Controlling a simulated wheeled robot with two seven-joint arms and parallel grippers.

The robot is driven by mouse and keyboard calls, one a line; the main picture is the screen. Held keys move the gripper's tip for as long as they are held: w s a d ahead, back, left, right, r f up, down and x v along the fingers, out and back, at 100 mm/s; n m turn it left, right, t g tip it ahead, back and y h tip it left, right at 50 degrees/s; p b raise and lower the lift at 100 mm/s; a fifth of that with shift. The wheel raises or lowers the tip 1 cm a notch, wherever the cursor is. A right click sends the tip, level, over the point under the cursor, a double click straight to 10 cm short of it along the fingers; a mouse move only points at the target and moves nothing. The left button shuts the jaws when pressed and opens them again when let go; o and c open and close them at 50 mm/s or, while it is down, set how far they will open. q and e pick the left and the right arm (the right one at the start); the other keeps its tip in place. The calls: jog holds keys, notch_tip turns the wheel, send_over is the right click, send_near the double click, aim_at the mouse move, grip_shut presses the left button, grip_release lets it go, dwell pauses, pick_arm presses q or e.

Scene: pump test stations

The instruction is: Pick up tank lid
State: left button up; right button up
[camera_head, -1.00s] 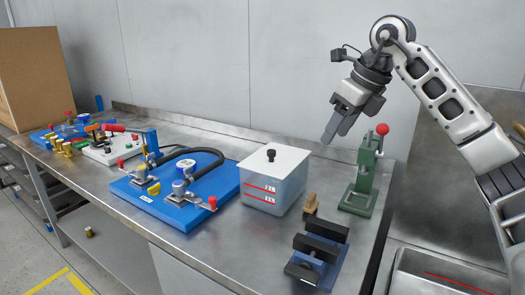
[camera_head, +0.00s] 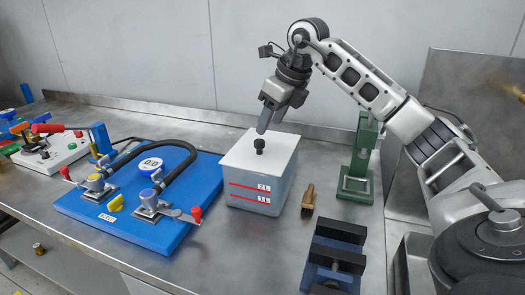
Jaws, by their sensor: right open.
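The tank lid (camera_head: 275,153) is a flat white square with a black knob (camera_head: 259,146) in its middle. It lies on top of the translucent tank (camera_head: 257,193), which has red level lines on its front. My right gripper (camera_head: 266,122) is above the lid, its fingers pointing down just over and slightly behind the knob. It is open and holds nothing; a small gap to the knob seems to show. My left gripper is not in the frame.
A blue pump board (camera_head: 170,235) with a black hose and valves lies left of the tank. A brush (camera_head: 308,198), a green press (camera_head: 358,165) and a dark vise (camera_head: 335,260) stand to the right. Bare steel bench (camera_head: 235,255) shows in front of the tank.

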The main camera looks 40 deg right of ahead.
aim_at(262, 141)
jog(key=shift+p+x, duration=0.35)
jog(key=shift+x, duration=3.1)
jog(key=shift+w+d, duration=0.1)
jog(key=shift+d, duration=0.05)
grip_shut()
